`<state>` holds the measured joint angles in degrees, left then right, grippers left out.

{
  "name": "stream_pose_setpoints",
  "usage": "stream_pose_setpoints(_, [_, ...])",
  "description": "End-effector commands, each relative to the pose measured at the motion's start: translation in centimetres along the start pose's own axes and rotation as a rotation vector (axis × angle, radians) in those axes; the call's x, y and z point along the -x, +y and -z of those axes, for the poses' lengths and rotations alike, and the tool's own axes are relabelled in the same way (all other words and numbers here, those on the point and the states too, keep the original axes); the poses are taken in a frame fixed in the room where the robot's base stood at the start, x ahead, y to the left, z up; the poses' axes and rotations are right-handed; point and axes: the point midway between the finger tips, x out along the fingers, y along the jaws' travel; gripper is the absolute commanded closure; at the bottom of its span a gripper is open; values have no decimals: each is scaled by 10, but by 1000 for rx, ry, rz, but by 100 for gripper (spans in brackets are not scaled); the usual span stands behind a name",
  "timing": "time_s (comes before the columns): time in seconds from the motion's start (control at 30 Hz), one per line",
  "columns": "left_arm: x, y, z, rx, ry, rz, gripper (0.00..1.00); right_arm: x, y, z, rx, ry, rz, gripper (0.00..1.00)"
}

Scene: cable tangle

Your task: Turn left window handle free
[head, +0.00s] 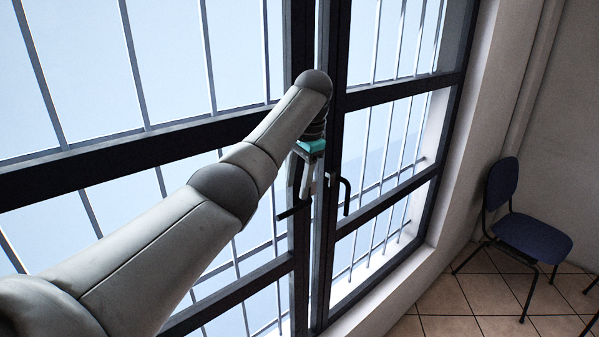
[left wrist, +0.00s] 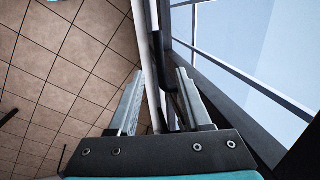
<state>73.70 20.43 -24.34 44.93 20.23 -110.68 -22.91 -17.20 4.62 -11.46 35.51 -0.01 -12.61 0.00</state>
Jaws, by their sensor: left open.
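The window has two dark-framed leaves meeting at a middle post (head: 328,240). A dark handle (head: 346,196) hangs on the right leaf, with its curved grip pointing down. The left window handle (head: 289,212) shows as a dark bar low beside my gripper, and its upper part is mostly hidden by the gripper. My left gripper (head: 309,190) is open at the middle post, fingers pointing down. In the left wrist view, a dark bent handle (left wrist: 171,82) shows between and beyond the open fingers (left wrist: 160,74); contact cannot be told. My right gripper is not in view.
Light bars (head: 205,50) stand outside the glass. My left arm crosses in front of the left leaf. A blue chair (head: 533,236) stands at the right on the tiled floor (head: 478,295), away from the window.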

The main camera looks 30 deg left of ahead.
Motion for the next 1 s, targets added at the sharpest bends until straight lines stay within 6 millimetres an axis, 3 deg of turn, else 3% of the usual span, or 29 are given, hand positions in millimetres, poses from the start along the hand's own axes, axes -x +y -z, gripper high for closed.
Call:
stream_pose_setpoints(0.13, [23,0,0,0,2,0,51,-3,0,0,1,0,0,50])
stream_pose_setpoints(0.33, [34,0,0,-1,0,-1,51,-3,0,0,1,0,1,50])
stream_pose_setpoints(0.83, [33,1,0,-2,-1,-1,51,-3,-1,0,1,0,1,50])
stream_pose_setpoints(1.0, [12,13,3,-19,-1,7,51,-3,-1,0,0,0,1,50])
